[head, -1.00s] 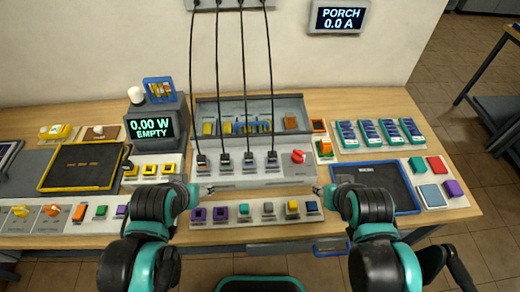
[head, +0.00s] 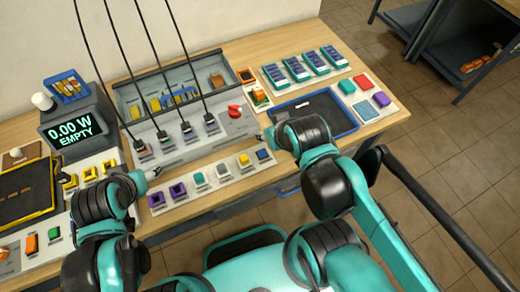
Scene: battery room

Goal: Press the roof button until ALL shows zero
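No button label reading roof and no readout labelled ALL can be made out in the head view. A strip of small coloured buttons and sockets (head: 211,184) runs along the table front, with purple, green, grey, yellow and blue pieces. A dark display (head: 73,131) at left reads 0.00 W EMPTY. My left gripper (head: 153,173) is above the strip's left end, by the purple sockets. My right gripper (head: 262,136) is near the strip's right end. Both fingertips are too small to tell open from shut.
A grey console (head: 179,140) with several hanging cables and a red knob (head: 235,111) stands behind the strip. A blue-rimmed dark tray (head: 312,113) lies right of it, with several teal battery packs (head: 308,67) behind. Open tiled floor lies to the right.

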